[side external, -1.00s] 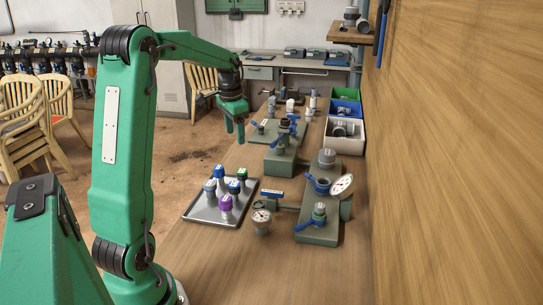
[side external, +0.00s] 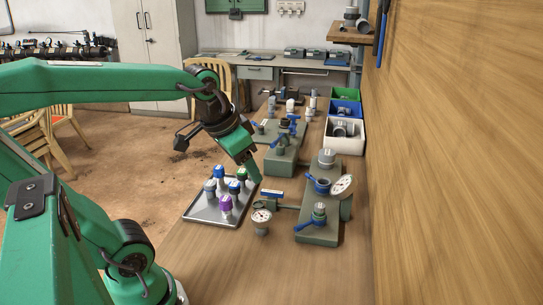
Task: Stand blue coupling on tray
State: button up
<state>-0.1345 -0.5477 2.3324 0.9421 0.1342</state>
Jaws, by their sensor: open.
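A grey metal tray (side external: 198,213) lies on the bench. I cannot tell whether one of the blue-topped fittings is the blue coupling. A blue ring-shaped part with a handle (side external: 321,186) is on the green manifold block to the right. My gripper (side external: 253,173) is open, tilted down to the right, near the tray's far right corner. It partly hides the fittings behind it, and I see nothing held.
A dial gauge (side external: 261,216) stands right of the tray; a blue-handled valve (side external: 273,195) lies behind it. Another gauge (side external: 342,185) leans at the manifold block (side external: 318,232). Blue (side external: 346,108) and white bins (side external: 345,139) line the wooden wall. The front bench is clear.

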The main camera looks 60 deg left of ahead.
jog(key=shift+t+h, duration=0.3)
jog(key=shift+t, duration=0.1)
jog(key=s+d, duration=0.1)
jog(key=s+d+f, duration=0.2)
jog(key=s, duration=0.1)
jog(key=shift+d, duration=0.3)
